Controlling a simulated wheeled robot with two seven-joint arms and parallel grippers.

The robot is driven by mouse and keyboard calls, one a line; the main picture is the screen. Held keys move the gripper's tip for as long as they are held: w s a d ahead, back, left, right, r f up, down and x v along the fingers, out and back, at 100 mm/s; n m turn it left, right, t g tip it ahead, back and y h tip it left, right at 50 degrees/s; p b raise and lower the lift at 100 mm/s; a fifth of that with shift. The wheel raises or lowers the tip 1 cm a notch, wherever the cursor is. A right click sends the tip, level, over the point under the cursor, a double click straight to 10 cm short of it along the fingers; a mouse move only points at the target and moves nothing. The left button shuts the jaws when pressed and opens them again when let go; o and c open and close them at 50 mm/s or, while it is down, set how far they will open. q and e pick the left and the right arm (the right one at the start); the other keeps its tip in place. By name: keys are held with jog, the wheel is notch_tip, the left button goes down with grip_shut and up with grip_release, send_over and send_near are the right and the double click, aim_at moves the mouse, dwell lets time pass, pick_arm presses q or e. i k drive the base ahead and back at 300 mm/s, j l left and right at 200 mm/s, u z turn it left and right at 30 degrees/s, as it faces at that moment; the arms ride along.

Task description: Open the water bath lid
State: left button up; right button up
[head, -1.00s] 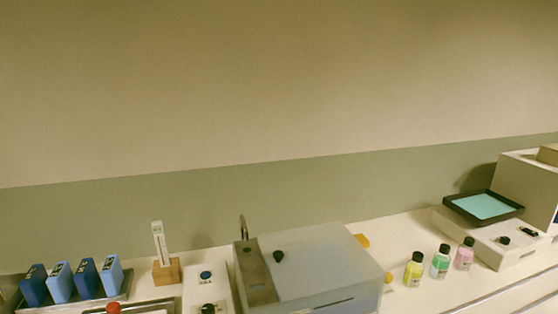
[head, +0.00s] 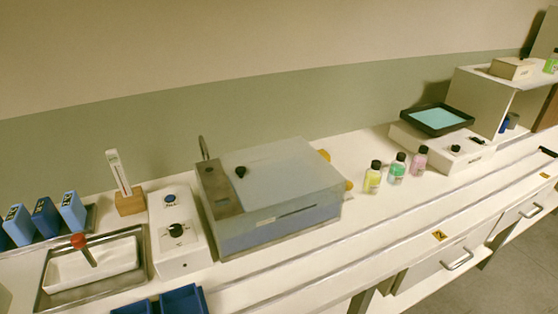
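The water bath (head: 280,232) is a box with bluish, see-through walls on the bench, near the middle of the head view. Its pale, translucent lid (head: 285,172) lies flat over the top and looks shut. A small black knob (head: 240,172) stands at the lid's left side. A grey metal strip (head: 217,190) with a thin curved metal piece (head: 202,148) runs along the bath's left end. Neither of my grippers shows in the head view.
Right are small capped bottles (head: 397,168) and a device with a black tray (head: 437,120).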

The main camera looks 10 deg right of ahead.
aim_at(241, 170)
jog(key=k+j+z, duration=0.15)
jog(key=z, duration=0.2)
jog(key=k+j+z, duration=0.15)
jog(key=z, duration=0.25)
jog(key=k+j+z, duration=0.1)
jog(key=z, duration=0.25)
jog(key=k+l, duration=0.05)
